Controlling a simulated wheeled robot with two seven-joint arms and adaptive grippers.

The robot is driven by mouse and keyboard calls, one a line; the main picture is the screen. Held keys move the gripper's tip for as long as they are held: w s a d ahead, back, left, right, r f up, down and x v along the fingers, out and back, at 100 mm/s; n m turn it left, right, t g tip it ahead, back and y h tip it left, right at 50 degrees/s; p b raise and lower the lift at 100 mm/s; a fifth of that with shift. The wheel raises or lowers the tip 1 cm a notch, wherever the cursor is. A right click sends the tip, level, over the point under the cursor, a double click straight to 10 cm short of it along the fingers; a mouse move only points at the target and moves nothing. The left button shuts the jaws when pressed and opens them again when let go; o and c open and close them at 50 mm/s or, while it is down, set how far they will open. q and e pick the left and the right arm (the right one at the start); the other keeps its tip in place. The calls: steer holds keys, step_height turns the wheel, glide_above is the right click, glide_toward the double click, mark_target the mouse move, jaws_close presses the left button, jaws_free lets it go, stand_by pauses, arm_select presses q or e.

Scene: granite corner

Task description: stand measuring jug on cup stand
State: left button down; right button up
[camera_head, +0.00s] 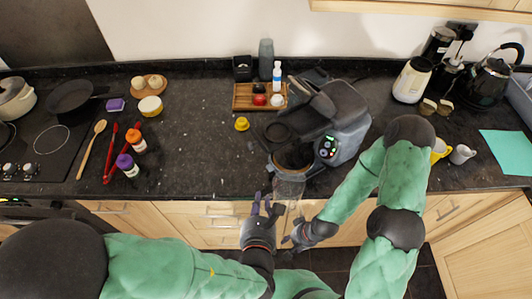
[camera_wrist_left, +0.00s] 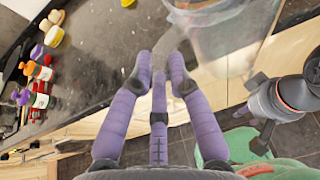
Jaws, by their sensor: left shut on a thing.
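The clear measuring jug (camera_head: 289,187) is in front of the counter's front edge, just below the grey machine; it also shows in the left wrist view (camera_wrist_left: 235,45), cut off at the top. My left gripper (camera_head: 264,205) is shut on it, with purple fingers (camera_wrist_left: 163,75) around what looks like its handle. A round, dark-rimmed part (camera_head: 275,168) at the machine's front may be the cup stand, but I cannot tell for sure. My right gripper (camera_head: 297,236) is low in front of the cabinets, beside the left one, and seems empty; its fingers are unclear.
The grey machine (camera_head: 345,125) stands on the dark counter with its lid raised. A wooden tray (camera_head: 240,104) with jars and a small yellow item (camera_head: 242,124) are to its left.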

arm_select(q)
steer(key=w+b, duration=0.2)
steer(key=w, duration=1.4)
steer(key=shift+d+b, duration=0.3)
steer(key=shift+d, duration=0.05)
steer(key=c, duration=1.2)
jaws_free()
steer(key=shift+d, duration=0.25)
steer(key=shift+f, duration=0.1)
